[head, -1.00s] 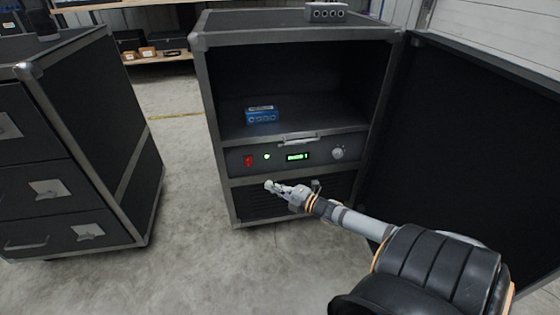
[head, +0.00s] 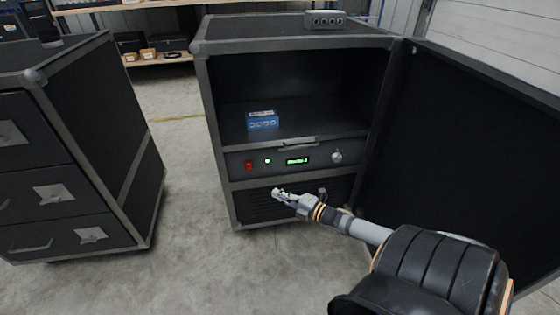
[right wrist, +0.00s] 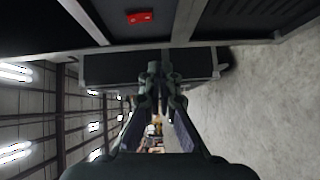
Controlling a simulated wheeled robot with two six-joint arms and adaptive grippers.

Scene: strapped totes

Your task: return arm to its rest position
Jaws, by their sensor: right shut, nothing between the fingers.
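My right gripper (head: 277,192) is shut and empty in the head view, in front of the vented lower part of the open black case (head: 222,168). It appears apart from the case. In the right wrist view its fingers (right wrist: 159,78) are together with nothing between them. My right arm comes in from the lower right. My left gripper is not in view.
The case holds a blue box (head: 262,121) on its shelf, above a panel with a red switch (head: 248,165) and a green-lit display (head: 297,161). Its open door (head: 470,160) stands at the right. A drawer case (head: 110,130) stands left. Floor between the cases is clear.

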